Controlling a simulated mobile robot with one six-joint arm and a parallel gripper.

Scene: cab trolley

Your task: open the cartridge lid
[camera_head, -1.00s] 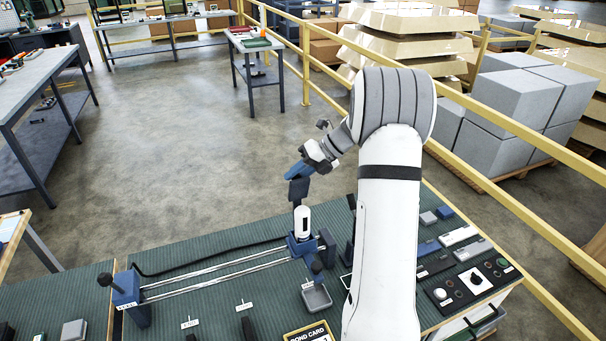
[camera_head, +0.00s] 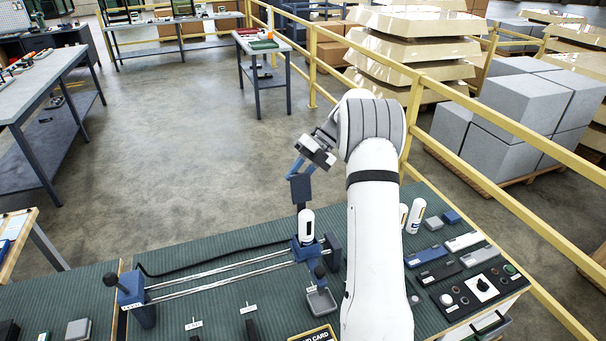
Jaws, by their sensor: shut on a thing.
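A white cartridge (camera_head: 307,226) stands upright in a blue carriage (camera_head: 306,251) on two rails. Just above and behind it is a dark blue plate (camera_head: 300,189), which I take to be the cartridge lid. It stands raised on a thin stem, with the cartridge top showing below it. My gripper (camera_head: 301,165) is above the plate, reaching down and left from my wrist, and is shut at its upper blue part. The exact contact is small and partly hidden by my gripper.
Two white cylinders (camera_head: 414,215) stand right of my arm. A control panel (camera_head: 477,291) with knobs is at the bench's right. A knobbed blue end block (camera_head: 131,288) holds the rails' left end. A small grey tray (camera_head: 321,301) lies in front of the carriage. A yellow railing (camera_head: 470,106) runs behind.

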